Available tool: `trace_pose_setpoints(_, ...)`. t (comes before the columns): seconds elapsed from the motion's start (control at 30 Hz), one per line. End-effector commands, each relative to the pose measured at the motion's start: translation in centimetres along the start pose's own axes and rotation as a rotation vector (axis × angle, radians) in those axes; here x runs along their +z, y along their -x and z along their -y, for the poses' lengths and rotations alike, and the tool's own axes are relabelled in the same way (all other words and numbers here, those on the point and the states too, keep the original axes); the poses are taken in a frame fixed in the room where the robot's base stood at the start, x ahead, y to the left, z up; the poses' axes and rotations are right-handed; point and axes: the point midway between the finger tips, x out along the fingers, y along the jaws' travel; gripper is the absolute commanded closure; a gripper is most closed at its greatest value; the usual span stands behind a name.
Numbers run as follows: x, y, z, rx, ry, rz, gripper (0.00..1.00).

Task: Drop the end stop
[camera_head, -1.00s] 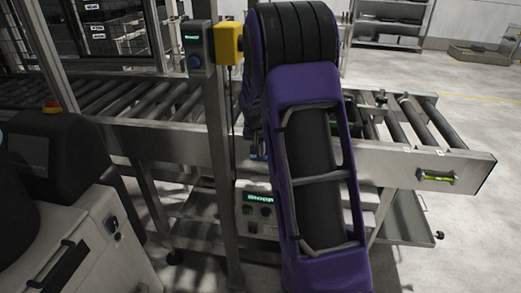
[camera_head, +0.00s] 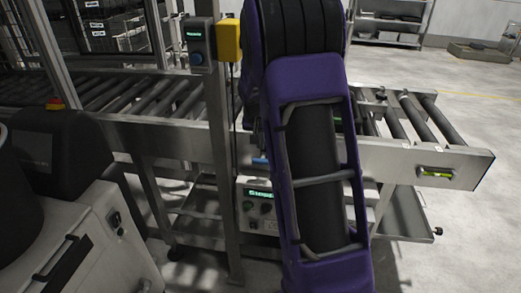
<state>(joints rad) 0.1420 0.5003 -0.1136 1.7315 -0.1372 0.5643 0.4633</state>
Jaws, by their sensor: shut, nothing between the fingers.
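The roller conveyor (camera_head: 400,160) runs across the view, and its open end is at the right. I cannot pick out the end stop for certain; a small dark knob (camera_head: 381,95) stands on the far rail near that end.
A steel post (camera_head: 219,150) carries a small display box (camera_head: 198,45) and a yellow box (camera_head: 229,40). A control box (camera_head: 257,208) with a green display sits below the conveyor. A white and dark machine (camera_head: 90,220) fills the lower left.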

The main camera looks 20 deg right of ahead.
Motion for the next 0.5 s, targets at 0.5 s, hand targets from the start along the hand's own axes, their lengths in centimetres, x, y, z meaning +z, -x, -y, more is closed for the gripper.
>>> trace_pose_setpoints(0.5,0.1,7.5,0.0,0.001,0.0,0.001,1.0)
